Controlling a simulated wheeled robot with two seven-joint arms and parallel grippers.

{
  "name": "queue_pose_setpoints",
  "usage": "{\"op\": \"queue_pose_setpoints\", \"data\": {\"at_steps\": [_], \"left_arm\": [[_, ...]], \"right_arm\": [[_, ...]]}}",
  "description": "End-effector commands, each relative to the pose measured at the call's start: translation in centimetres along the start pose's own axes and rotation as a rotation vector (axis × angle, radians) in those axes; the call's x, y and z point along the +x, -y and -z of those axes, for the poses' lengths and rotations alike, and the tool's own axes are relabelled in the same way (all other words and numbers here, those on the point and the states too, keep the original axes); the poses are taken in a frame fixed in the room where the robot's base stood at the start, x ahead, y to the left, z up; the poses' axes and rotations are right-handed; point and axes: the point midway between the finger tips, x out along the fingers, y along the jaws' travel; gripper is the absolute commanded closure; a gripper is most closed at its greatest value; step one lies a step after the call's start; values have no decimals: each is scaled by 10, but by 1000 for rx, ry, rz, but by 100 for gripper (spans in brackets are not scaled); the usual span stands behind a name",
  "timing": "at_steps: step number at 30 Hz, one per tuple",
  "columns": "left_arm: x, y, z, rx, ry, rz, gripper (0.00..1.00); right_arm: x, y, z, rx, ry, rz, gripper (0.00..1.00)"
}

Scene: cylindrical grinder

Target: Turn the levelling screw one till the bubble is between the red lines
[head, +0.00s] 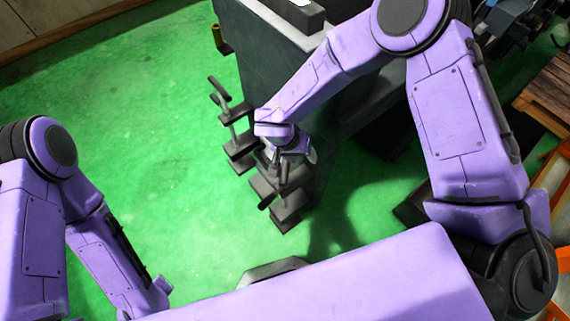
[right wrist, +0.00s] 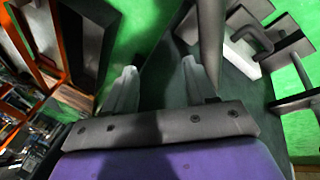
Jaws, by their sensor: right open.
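Two dark grey levelling screws with bar handles stand beside the machine base in the head view, a farther one (head: 237,140) and a nearer one (head: 287,205). No label shows which is screw one. My right gripper (head: 290,156) is at the top of the nearer screw and partly covers it. In the right wrist view its two pale fingers (right wrist: 160,72) are apart with nothing between them. A grey post (right wrist: 211,35) stands just right of the fingers. A small white spot, possibly the level (head: 302,3), shows at the top edge; no bubble or red lines can be made out.
The dark machine body (head: 275,55) stands right behind the screws, under my right forearm. Green floor (head: 130,110) is clear to the left. A wooden pallet (head: 550,90) and orange frames (head: 555,175) stand at the far right.

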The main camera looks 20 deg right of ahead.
Motion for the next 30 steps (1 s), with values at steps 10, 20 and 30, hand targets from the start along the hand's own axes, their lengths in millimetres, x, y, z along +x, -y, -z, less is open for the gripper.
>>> {"op": "queue_pose_setpoints", "data": {"at_steps": [10,20,30], "left_arm": [[2,0,-1,0,0,0,100],[7,-1,-3,0,0,0,100],[8,-1,-3,0,0,0,100]], "right_arm": [[-45,50,-2,-81,150,169,44],[24,61,-13,-81,148,167,44],[40,63,-15,-78,148,169,44]]}}
